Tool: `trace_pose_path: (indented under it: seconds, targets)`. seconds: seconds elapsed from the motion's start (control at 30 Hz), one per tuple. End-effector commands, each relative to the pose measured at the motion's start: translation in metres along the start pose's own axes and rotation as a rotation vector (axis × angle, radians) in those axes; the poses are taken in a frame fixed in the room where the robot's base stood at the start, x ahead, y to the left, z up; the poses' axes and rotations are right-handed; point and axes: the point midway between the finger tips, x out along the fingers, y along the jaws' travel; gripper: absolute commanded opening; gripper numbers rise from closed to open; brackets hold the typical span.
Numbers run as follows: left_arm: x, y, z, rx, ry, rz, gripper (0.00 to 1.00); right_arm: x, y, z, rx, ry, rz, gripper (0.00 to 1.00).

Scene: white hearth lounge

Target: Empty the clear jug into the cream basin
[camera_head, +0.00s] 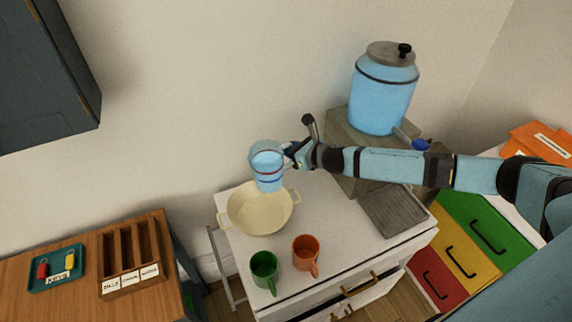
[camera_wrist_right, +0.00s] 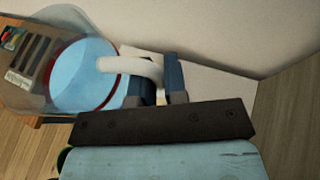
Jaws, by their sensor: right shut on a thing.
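The clear jug (camera_head: 267,168) holds blue liquid and is held above the back of the cream basin (camera_head: 258,216), close to upright. My right gripper (camera_head: 291,153) is shut on the jug's handle from the right. In the right wrist view the jug (camera_wrist_right: 85,75) shows its blue liquid and a red band, and its pale handle (camera_wrist_right: 130,66) passes between the fingers of my right gripper (camera_wrist_right: 165,80). The cream basin stands on the white cabinet top and its visible inside looks empty. My left gripper is not in view.
A green mug (camera_head: 264,268) and an orange mug (camera_head: 304,252) stand in front of the basin. A blue dispenser (camera_head: 383,95) stands behind my right arm. A grey tray (camera_head: 393,212) lies to the right. A wooden table (camera_head: 85,262) with a slotted organiser is at the left.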

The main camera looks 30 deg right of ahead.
Motion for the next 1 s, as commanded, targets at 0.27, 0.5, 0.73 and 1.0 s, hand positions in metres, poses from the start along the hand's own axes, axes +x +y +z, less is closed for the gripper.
trace_pose_path:
  seconds: [0.27,0.5,0.73,1.0]
  targets:
    - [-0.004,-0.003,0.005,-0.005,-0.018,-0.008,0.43,0.012,-0.057,0.009,-0.006,-0.006,0.054,0.00]
    - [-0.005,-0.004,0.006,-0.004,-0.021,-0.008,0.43,0.014,-0.061,0.006,-0.014,-0.005,0.057,0.00]
    - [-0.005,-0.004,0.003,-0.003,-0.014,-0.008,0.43,0.017,-0.062,0.000,-0.035,-0.003,0.048,0.00]
    - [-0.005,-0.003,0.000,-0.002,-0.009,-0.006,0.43,0.020,-0.062,-0.008,-0.062,0.003,0.037,0.00]
